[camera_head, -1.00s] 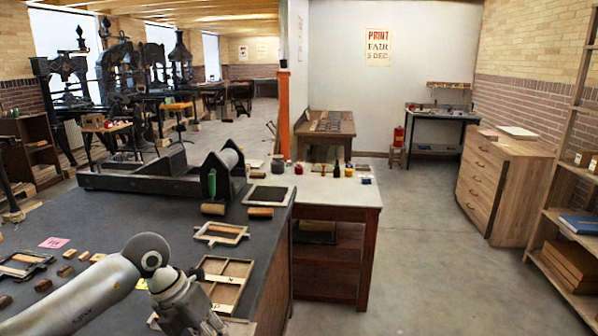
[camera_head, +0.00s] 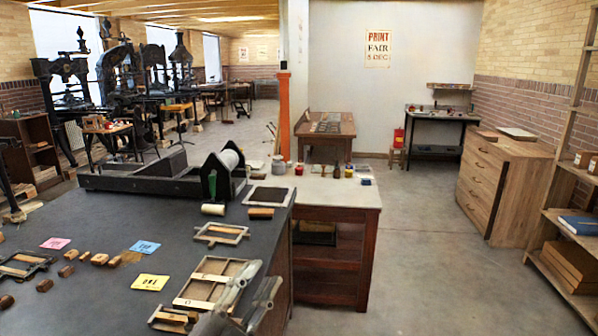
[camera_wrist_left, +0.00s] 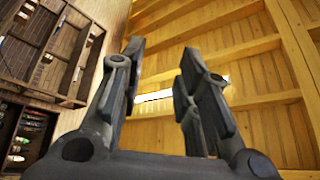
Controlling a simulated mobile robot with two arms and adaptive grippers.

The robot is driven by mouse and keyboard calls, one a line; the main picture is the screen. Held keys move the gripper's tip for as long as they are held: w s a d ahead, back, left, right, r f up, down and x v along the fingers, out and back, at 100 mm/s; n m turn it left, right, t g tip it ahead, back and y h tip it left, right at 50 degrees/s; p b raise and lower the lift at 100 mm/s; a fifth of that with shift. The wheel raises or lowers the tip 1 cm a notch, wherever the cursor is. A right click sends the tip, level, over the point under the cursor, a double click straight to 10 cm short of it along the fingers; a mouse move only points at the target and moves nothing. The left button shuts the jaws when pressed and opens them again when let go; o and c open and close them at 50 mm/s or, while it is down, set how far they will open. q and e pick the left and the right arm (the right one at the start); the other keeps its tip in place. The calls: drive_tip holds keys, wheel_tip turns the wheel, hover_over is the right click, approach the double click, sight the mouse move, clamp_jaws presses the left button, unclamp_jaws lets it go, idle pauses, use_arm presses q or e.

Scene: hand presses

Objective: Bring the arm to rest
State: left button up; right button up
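My left gripper (camera_head: 266,278) rises from the bottom edge of the head view, at the right edge of the dark worktable (camera_head: 110,215). Its two fingers point upward and stand apart with nothing between them. In the left wrist view the two dark fingers (camera_wrist_left: 160,75) also stand apart, empty, against the wooden ceiling beams. The gripper overlaps the right side of a wooden compartment tray (camera_head: 193,290) in the picture; I cannot tell the gap between them. Most of the left arm is below the frame. My right gripper is not in view.
A pink card (camera_head: 55,243), a blue card (camera_head: 145,247) and a yellow card (camera_head: 150,282) lie on the worktable near small wooden blocks. A black press bed (camera_head: 140,183) stands behind. A side table (camera_head: 338,196) holds ink jars. The floor at right is clear.

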use_arm(q)
drive_tip(key=s+a+f+n+g+y, duration=0.25)
drive_tip(key=a+f+n+y, duration=0.3)
drive_tip(key=f, duration=0.35)
drive_tip(key=s+a+f+n+g+y, duration=0.25)
drive_tip(key=a+f+n+y, duration=0.3)
drive_tip(key=f, duration=0.35)
drive_tip(key=s+a+f+n+g, duration=0.1)
drive_tip(key=s+f+g, duration=0.55)
drive_tip(key=s, duration=0.45)
drive_tip(key=s+a+f+n+g, duration=0.1)
drive_tip(key=s+f+n+g, duration=0.1)
drive_tip(key=s+f+g, duration=0.6)
drive_tip(key=s+f+t, duration=0.1)
drive_tip(key=s+f, duration=0.2)
drive_tip(key=f, duration=1.1)
drive_tip(key=s+f+t, duration=0.1)
drive_tip(key=s+f, duration=0.1)
drive_tip(key=f, duration=1.2)
drive_tip(key=s+a+f+g, duration=0.1)
drive_tip(key=s+a+f, duration=0.2)
drive_tip(key=s+f, duration=1)
drive_tip(key=s, duration=0.3)
drive_tip(key=shift+f+m, duration=0.3)
drive_tip(key=shift+s+a, duration=0.1)
